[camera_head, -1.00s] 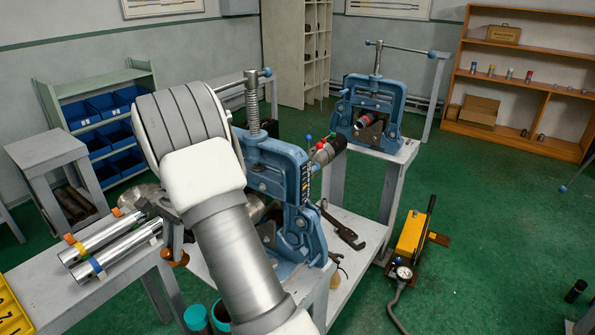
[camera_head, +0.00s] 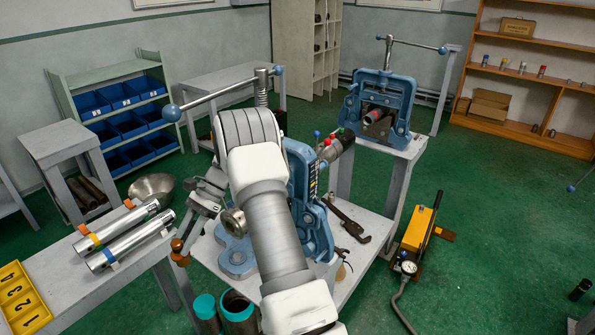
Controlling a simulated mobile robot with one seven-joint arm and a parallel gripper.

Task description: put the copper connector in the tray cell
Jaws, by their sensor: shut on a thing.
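My gripper (camera_head: 186,232) points down at the right end of the grey bench and is shut on the copper connector (camera_head: 179,252). The connector is small and orange-brown, and part of it is hidden by the fingers. It hangs just right of two steel cylinders; I cannot tell its exact height. The yellow tray (camera_head: 42,306) lies at the lower left on the bench, cut off by the picture edge. Numbers mark it, and its cells show only in part.
Two steel cylinders (camera_head: 128,243) with coloured bands lie on the bench (camera_head: 80,284) between tray and gripper. A metal bowl (camera_head: 152,187) is behind them. A blue pipe vise (camera_head: 306,190) stands close behind my arm. Teal-rimmed pipes (camera_head: 205,306) stand below.

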